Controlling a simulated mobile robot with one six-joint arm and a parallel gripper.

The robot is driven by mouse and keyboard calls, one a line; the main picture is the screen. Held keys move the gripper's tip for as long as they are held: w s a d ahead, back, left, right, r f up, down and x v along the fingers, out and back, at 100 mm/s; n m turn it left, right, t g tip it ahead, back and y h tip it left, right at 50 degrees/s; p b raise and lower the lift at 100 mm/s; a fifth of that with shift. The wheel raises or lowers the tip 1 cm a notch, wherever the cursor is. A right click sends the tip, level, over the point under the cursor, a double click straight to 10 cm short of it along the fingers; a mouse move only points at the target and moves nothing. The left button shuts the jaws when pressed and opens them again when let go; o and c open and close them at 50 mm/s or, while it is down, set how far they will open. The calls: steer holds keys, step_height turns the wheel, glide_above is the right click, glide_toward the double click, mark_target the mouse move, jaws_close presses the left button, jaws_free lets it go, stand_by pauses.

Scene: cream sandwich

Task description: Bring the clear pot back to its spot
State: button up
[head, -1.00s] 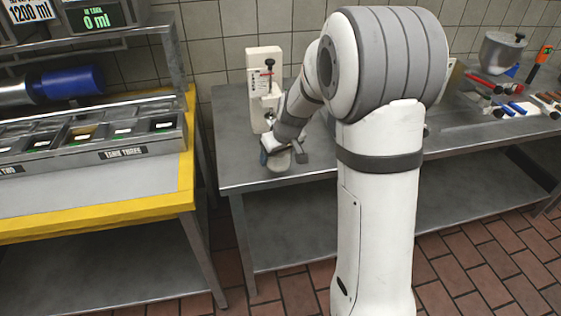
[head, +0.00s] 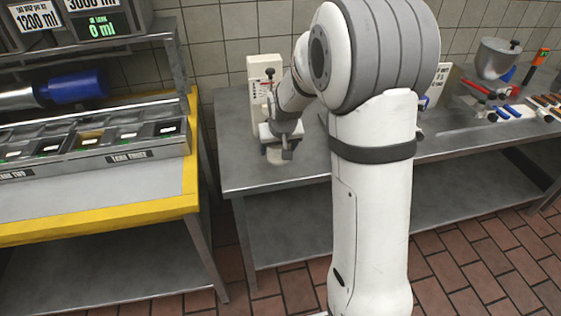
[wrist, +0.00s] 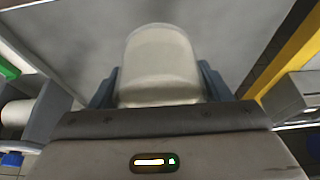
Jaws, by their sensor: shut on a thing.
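The clear pot (wrist: 160,62) is in the wrist view, see-through at its rim and pale cream inside. My gripper (wrist: 158,84) is shut on it, with one dark blue finger on each side. In the head view my gripper (head: 280,143) is at the left end of the steel table, in front of a white upright device (head: 256,108). A pale rounded shape shows just under the gripper there; I cannot tell whether it is the pot or part of the device. The pot's exact height above the table is unclear.
The steel table (head: 238,172) is bare around its left front corner. A yellow-edged counter (head: 100,226) with a row of bins (head: 95,143) stands to the left across a narrow gap. A metal hopper (head: 497,58) and several tools lie at the far right.

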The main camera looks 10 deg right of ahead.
mark_target(279, 170)
steer(key=shift+f, duration=2.85)
steer(key=shift+f, duration=0.2)
steer(key=o, duration=1.1)
steer(key=shift+o, duration=0.2)
steer(key=shift+r, duration=0.2)
